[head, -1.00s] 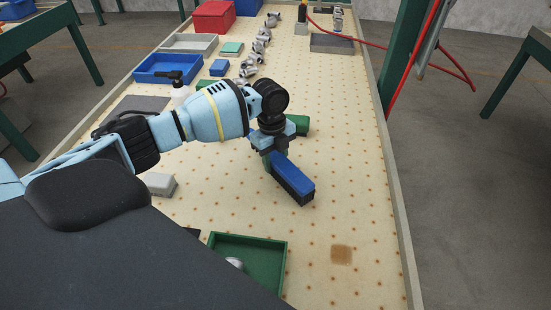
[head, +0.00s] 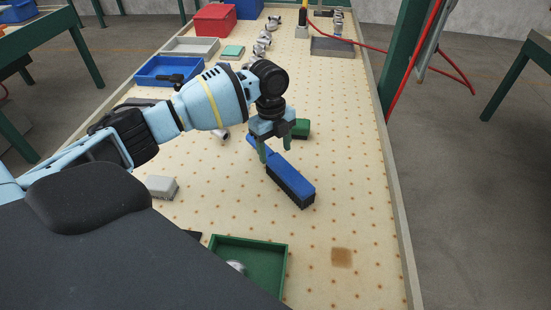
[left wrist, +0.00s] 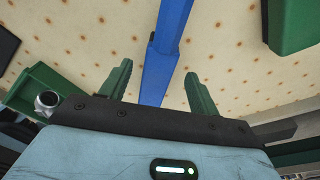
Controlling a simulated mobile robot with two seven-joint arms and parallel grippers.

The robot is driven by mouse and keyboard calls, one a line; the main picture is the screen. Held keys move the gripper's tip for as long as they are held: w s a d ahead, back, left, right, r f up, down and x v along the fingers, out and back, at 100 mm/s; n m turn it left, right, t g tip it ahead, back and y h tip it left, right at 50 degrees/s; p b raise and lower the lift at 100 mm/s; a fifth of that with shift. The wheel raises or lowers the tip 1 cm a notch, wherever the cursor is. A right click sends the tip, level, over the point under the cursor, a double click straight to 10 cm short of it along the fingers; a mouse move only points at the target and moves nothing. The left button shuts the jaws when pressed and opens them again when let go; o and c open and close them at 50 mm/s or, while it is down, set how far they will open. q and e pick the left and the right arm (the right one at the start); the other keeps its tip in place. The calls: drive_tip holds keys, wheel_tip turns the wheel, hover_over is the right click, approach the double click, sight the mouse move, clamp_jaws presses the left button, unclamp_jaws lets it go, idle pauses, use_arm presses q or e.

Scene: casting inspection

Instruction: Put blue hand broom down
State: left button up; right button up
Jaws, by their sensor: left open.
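The blue hand broom (head: 291,180) lies on the pegboard-like table top, its dark bristles on the side toward me and its narrow handle pointing away to the upper left. My left gripper (head: 275,151) is open just above the handle, with its green fingers apart. In the left wrist view the broom's blue handle (left wrist: 160,72) runs between the two separated fingertips (left wrist: 158,82), and the fingers do not close on it. My right gripper is in neither view.
A green block-like object (head: 301,128) sits just behind the gripper. A green tray (head: 275,246) with a metal part is at the near edge, and a grey block (head: 162,187) lies to the left. The table's right side is clear.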

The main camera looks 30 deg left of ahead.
sight(273, 157)
use_arm(q)
wheel_tip(273, 157, up, 7)
drive_tip(key=shift+a+f, duration=0.15)
drive_tip(key=shift+a, duration=0.2)
drive_tip(key=shift+f, duration=0.1)
idle(0.4)
